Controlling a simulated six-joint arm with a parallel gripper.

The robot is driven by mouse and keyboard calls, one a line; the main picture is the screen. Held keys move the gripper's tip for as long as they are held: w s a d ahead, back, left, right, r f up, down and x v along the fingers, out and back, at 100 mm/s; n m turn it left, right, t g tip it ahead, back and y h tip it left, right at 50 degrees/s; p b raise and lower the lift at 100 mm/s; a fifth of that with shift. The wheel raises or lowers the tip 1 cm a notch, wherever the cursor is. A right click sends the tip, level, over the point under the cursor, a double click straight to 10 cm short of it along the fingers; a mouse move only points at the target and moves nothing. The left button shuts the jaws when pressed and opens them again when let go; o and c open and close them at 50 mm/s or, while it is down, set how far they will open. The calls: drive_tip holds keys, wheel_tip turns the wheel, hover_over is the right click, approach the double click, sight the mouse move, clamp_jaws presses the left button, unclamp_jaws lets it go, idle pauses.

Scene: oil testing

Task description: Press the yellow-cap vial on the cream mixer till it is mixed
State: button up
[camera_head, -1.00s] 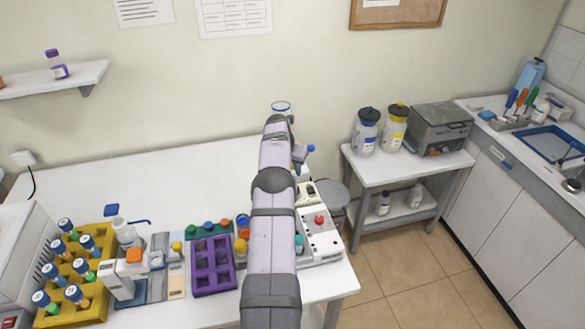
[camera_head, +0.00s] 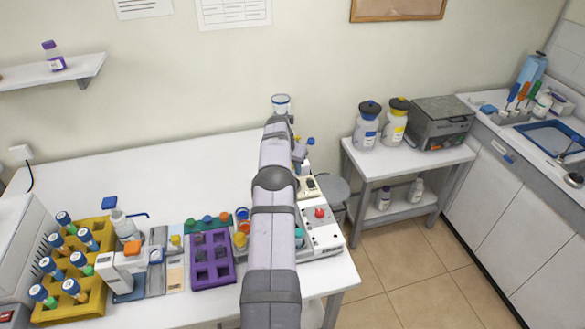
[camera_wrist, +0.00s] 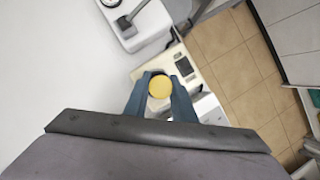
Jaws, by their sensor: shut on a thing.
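The yellow-cap vial shows in the wrist view as a round yellow cap (camera_wrist: 160,87) seen from above. My gripper (camera_wrist: 160,92) is shut on it, one blue finger on each side. The cream mixer (camera_wrist: 172,62) lies just beyond and below the cap in the wrist view, with a dark panel on its right. The vial's body and lower end are hidden under the cap, so I cannot tell whether it touches the mixer. In the head view the cream mixer (camera_head: 308,188) is partly hidden by my arm, and the vial cannot be made out.
A white device with a red button (camera_head: 320,213) stands in front of the mixer near the table's right edge. A purple rack (camera_head: 212,262) and a yellow rack (camera_head: 98,290) with several vials stand to the left. The table's back left is clear.

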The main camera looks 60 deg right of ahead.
drive_tip(key=shift+f+b, duration=1.3)
idle(4.7)
